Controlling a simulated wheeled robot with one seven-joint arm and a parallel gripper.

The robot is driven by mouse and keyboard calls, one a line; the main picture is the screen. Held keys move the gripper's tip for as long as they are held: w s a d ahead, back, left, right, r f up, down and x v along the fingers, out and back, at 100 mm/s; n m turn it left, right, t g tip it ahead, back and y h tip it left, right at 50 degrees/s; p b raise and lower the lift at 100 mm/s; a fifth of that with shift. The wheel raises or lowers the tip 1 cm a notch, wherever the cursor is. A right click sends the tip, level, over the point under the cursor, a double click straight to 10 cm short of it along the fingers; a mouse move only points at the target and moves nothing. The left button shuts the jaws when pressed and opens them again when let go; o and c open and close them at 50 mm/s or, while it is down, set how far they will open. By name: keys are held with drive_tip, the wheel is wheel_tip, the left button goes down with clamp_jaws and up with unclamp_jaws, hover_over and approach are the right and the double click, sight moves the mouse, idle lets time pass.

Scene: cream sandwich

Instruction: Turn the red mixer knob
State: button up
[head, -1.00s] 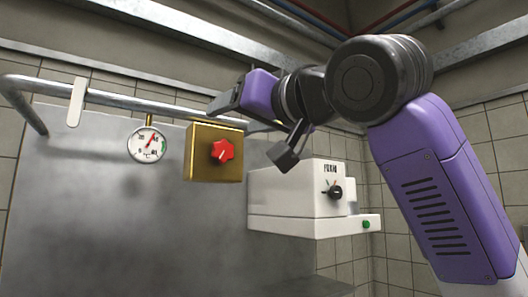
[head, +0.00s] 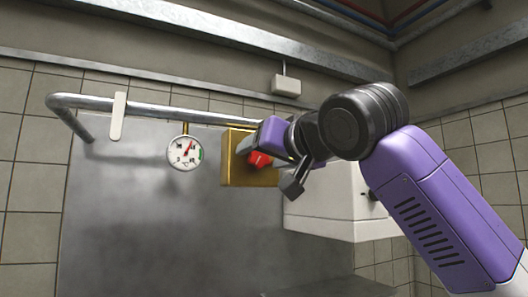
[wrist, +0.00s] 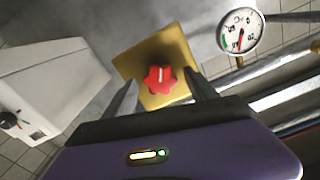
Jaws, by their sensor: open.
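The red mixer knob (head: 260,160) sits on a brass box (head: 234,172) on the steel panel. In the head view my gripper (head: 270,158) is in front of the box and covers part of the knob. In the wrist view the whole red knob (wrist: 159,79), with a white pointer line, shows on the brass box (wrist: 165,45). There my gripper (wrist: 165,92) is open, with one finger on each side of the knob in the picture. The fingers look apart from the knob; the exact distance to it cannot be told.
A round dial gauge (head: 185,153) hangs left of the box. A metal pipe rail (head: 160,109) runs above with a white tag (head: 118,116). A white machine (head: 325,205) with a black knob (wrist: 8,120) stands right of the box, partly behind my arm.

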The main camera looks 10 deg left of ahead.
drive_tip(key=c, duration=1.4)
drive_tip(key=shift+m, duration=0.3)
drive_tip(key=m, duration=0.4)
drive_tip(key=shift+a+p, duration=0.1)
drive_tip(key=shift+p, duration=0.2)
drive_tip(key=m+p, duration=0.1)
drive_tip(key=m, duration=0.4)
drive_tip(key=o, duration=1.4)
